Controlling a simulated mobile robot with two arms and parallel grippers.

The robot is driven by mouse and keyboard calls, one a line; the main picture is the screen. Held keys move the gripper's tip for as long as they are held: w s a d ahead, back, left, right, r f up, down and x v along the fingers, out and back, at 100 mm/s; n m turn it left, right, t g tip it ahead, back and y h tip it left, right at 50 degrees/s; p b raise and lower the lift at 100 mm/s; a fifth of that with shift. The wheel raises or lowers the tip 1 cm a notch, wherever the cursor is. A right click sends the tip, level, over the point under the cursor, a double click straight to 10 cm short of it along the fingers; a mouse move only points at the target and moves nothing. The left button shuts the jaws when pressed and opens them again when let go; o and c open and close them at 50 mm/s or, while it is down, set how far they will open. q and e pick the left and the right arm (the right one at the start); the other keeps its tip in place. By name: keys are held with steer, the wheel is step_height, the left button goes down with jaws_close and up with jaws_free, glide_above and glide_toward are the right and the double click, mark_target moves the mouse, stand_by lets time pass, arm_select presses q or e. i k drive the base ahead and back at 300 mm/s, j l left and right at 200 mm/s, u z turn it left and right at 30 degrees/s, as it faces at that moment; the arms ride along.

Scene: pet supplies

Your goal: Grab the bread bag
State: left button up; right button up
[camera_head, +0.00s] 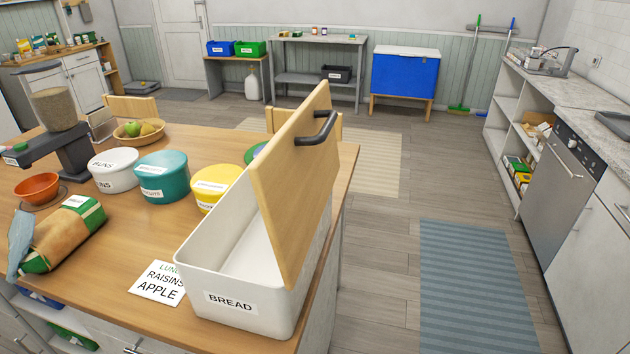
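The bread bag (62,238), brown with green bands and a small white label on top, lies on the left part of the wooden table in the head view. A grey-blue piece shows at its left end; I cannot tell if it is part of the bag. A white bin labelled BREAD (228,301) stands at the table's front right corner. Its wooden lid (292,185) with a dark handle is raised, and the part of the inside that shows is empty. Neither of my grippers is in view.
On the wooden table (122,261) stand a white tub (115,175), a teal tub (162,182), a yellow tub (208,190), an orange bowl (37,186), a fruit bowl (138,132) and a dark dispenser (72,148). A LUNCH note (158,283) lies beside the bin. Floor right of the table is open.

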mark_target(80, 217)
steer(key=u, duration=1.5)
steer(key=i+j+z, duration=0.35)
